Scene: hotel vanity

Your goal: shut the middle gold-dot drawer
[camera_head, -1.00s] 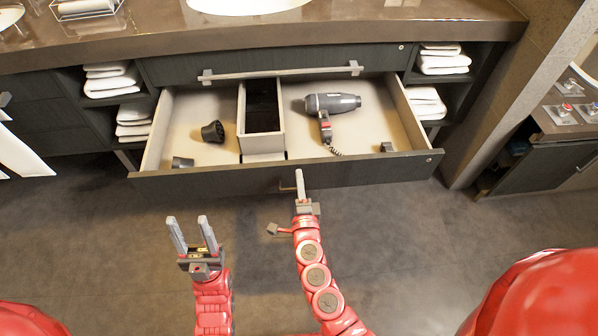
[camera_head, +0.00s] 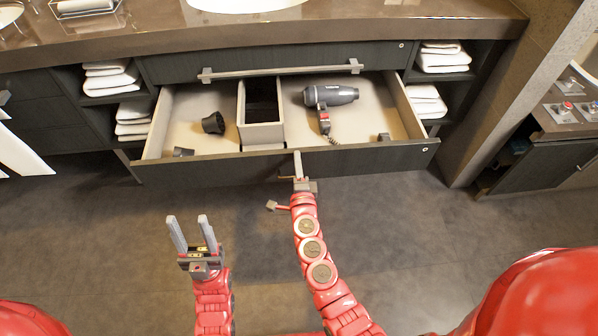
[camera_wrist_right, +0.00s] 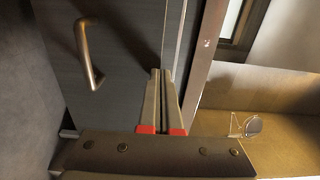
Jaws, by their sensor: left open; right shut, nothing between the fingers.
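The open drawer has a dark wood front (camera_head: 370,158) and pale inner walls. It sticks out below the counter, and a light dot shows at the right end of its front. A bronze handle (camera_wrist_right: 88,52) shows on a dark front in the right wrist view. My right gripper (camera_head: 297,154) is shut and empty, with its fingertips at the middle of the drawer front's top edge. In the right wrist view its closed fingers (camera_wrist_right: 160,75) lie against or very near the dark front. My left gripper (camera_head: 187,222) is open and empty, above the floor in front of the drawer.
The drawer holds a grey hair dryer (camera_head: 330,96), a black nozzle (camera_head: 213,123) and a divider box (camera_head: 262,136). A closed upper drawer with a long bar handle (camera_head: 280,72) is above it. Towels (camera_head: 443,57) fill side shelves. The floor before the drawer is clear.

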